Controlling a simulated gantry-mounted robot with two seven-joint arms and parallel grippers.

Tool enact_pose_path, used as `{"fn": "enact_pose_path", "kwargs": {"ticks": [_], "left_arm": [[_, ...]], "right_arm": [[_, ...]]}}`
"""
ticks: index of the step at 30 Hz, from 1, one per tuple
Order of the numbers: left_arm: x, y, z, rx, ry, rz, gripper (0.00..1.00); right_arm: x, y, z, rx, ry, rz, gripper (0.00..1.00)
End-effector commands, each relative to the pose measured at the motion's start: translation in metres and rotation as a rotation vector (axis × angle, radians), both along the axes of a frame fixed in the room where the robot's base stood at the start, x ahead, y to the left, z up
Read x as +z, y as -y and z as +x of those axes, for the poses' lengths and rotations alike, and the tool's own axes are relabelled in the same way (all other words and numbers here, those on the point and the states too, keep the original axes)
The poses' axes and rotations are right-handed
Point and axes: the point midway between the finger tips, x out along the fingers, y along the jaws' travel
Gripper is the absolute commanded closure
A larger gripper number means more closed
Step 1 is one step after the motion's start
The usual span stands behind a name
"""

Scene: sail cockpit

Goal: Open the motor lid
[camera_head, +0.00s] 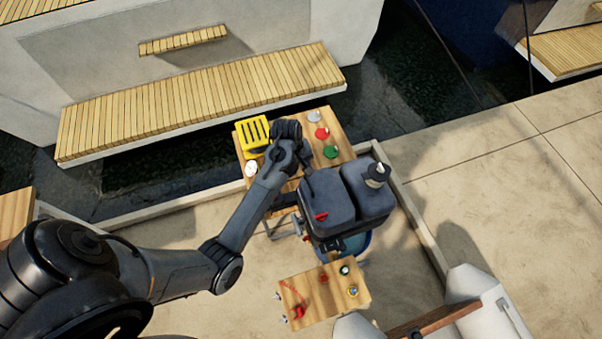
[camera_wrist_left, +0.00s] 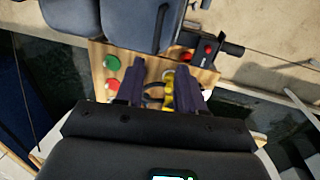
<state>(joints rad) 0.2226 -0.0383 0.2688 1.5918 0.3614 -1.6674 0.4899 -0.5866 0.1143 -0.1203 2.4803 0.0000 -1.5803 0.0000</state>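The grey outboard motor (camera_head: 368,197) stands right of my left gripper in the head view. Its top is two rounded grey blocks with a dark seam between; I cannot tell which is the lid or whether it is raised. A red part (camera_head: 320,217) sits on the left block. The motor also fills the top of the left wrist view (camera_wrist_left: 130,25). My left gripper (camera_head: 306,170) is beside the motor's upper left edge, above the wooden table. Its two fingers (camera_wrist_left: 157,82) are apart, with no held object visible. My right gripper is not in view.
The wooden table (camera_head: 343,141) carries a yellow slotted holder (camera_head: 252,136) and red, green and white round pieces. A smaller wooden board (camera_head: 330,300) with small knobs lies in front of the motor. Open floor (camera_head: 480,200) is at right.

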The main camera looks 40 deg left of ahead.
Motion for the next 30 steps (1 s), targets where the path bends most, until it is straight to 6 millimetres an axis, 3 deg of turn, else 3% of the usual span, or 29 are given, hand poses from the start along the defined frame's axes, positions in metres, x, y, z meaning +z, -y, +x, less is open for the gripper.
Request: {"fn": "enact_pose_path", "kwargs": {"ticks": [5,21,30], "left_arm": [[-0.008,0.001,0.008,0.000,0.009,-0.001,0.62],[-0.085,0.008,0.021,-0.003,0.011,0.001,0.62],[-0.099,0.010,0.023,-0.003,0.012,0.001,0.62]], "right_arm": [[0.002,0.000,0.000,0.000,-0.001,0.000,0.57],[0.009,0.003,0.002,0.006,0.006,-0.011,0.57],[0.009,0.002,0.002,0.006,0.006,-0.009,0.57]]}}
